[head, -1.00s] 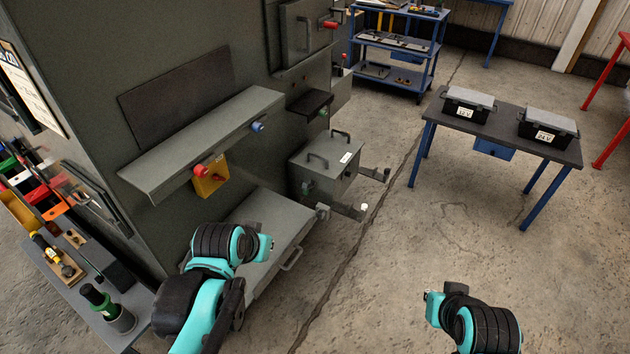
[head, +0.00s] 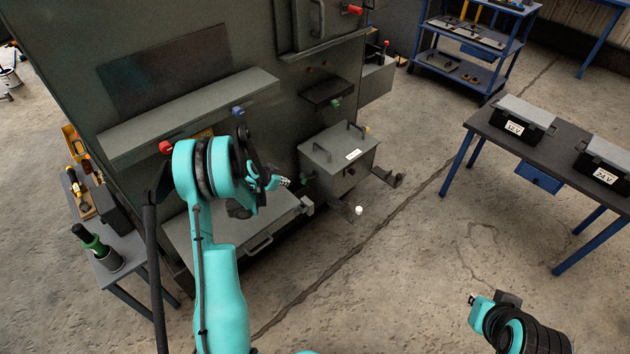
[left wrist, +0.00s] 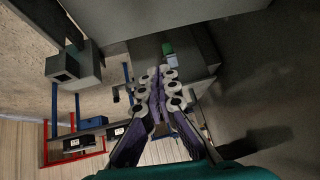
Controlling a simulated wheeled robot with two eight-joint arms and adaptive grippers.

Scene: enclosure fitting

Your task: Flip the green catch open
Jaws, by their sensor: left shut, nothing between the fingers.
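The green catch (head: 335,103) is a small green piece at the front edge of a short dark cover (head: 328,90) on the grey enclosure wall. My left gripper (head: 284,182) is beside the lidded grey box, below and left of the catch and apart from it. In the left wrist view, its fingers (left wrist: 160,86) are closed together and empty. A green piece (left wrist: 168,48) shows just beyond the fingertips there, at the edge of a grey surface. Of my right arm only a part shows at the lower right; its fingers cannot be made out.
A lidded grey box (head: 338,165) with handles and brackets juts out below the cover. A long grey cover (head: 190,115) with red and blue knobs is on the left. A table (head: 560,158) with two labelled cases stands right. Floor between is clear.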

